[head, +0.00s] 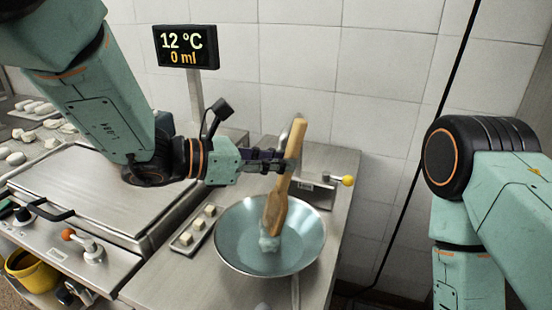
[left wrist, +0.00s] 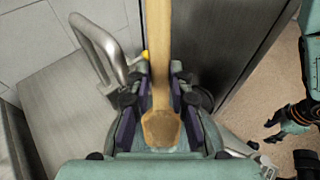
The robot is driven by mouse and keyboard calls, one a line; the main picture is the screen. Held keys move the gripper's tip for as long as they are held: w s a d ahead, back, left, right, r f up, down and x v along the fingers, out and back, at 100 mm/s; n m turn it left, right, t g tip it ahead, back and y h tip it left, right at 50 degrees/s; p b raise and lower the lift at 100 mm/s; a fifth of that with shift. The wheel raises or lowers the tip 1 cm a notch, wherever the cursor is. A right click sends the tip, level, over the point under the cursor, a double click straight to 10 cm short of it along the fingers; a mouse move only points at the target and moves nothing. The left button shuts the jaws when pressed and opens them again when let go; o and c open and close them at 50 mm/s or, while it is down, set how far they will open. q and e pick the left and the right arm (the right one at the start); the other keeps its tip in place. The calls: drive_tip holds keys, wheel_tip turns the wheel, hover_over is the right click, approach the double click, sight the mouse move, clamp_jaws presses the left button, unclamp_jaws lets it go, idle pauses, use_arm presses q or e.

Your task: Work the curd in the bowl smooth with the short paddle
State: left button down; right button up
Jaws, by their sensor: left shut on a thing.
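The short wooden paddle (head: 279,195) stands tilted in the wide metal bowl (head: 228,225), its broad lower end down inside. A small pale lump, apparently curd (head: 268,243), sits at the paddle's lower tip. The rest of the bowl's inside looks bare and bluish. My left gripper (head: 288,160) is shut on the paddle's upper part, above the bowl. In the left wrist view the paddle (left wrist: 160,60) runs between the fingers of my left gripper (left wrist: 158,108). A dark gripper of my right arm (left wrist: 290,122) shows small at the right edge there; its jaws are unclear.
A small tray with pale cubes (head: 200,230) lies left of the bowl. A curved metal tap (left wrist: 98,45) stands behind the paddle. A yellow-knobbed lever (head: 347,181) is right of it. A display (head: 186,46) reads 12 °C, 0 ml. A yellow bucket (head: 30,272) stands low left.

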use_arm(q)
drive_tip(key=shift+s+d+r, duration=0.1)
drive_tip(key=shift+s+d, duration=0.1)
drive_tip(key=shift+s, duration=0.4)
drive_tip(key=shift+w+a, duration=0.3)
drive_tip(key=shift+w, duration=0.6)
drive_tip(key=shift+s+f, duration=0.15)
drive_tip(key=shift+f, duration=0.05)
drive_tip(key=shift+s+d, duration=0.35)
drive_tip(key=shift+s, duration=0.45)
drive_tip(key=shift+w+a, duration=0.1)
drive_tip(key=shift+w, duration=0.05)
drive_tip(key=shift+w+a+r, duration=0.15)
drive_tip(key=shift+w+a, duration=0.15)
drive_tip(key=shift+w, duration=0.5)
drive_tip(key=shift+s+d, duration=0.25)
drive_tip(key=shift+s, duration=0.2)
drive_tip(key=shift+s+d, duration=0.15)
drive_tip(key=shift+s, duration=0.3)
